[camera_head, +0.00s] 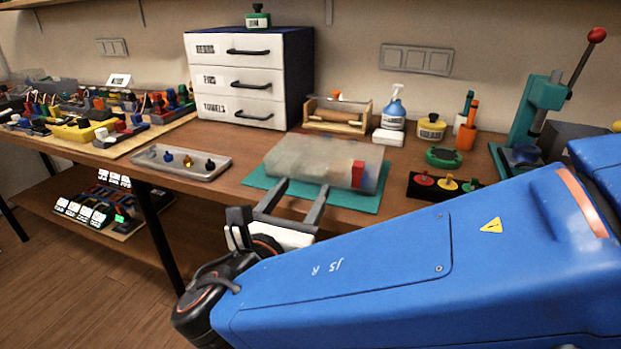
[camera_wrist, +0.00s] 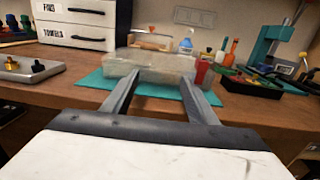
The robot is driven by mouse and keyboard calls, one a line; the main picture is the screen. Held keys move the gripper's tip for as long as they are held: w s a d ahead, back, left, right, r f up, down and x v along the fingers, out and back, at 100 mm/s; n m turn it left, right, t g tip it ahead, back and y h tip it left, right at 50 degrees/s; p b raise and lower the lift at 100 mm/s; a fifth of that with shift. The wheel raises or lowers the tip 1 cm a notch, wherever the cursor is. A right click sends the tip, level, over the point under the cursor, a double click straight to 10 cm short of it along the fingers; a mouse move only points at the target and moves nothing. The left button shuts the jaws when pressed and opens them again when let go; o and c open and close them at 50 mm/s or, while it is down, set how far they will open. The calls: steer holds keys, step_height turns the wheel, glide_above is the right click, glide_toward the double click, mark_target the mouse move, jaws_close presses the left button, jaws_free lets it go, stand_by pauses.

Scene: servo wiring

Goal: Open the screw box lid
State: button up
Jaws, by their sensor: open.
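The screw box (camera_head: 310,163) is a low, translucent grey box on a teal mat (camera_head: 262,183). I cannot tell whether the fingertips touch the box.
A metal tray (camera_head: 150,163) with small knobs lies left of the mat. A black holder (camera_head: 412,186) with coloured knobs sits to the right. A white drawer unit (camera_head: 240,85) and a spray bottle (camera_head: 394,110) stand behind. A teal press (camera_head: 540,100) stands at the far right.

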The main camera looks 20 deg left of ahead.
mark_target(313, 174)
steer(key=shift+w+d, duration=0.1)
steer(key=shift+w, duration=2.65)
jaws_close()
steer(key=shift+r, duration=0.1)
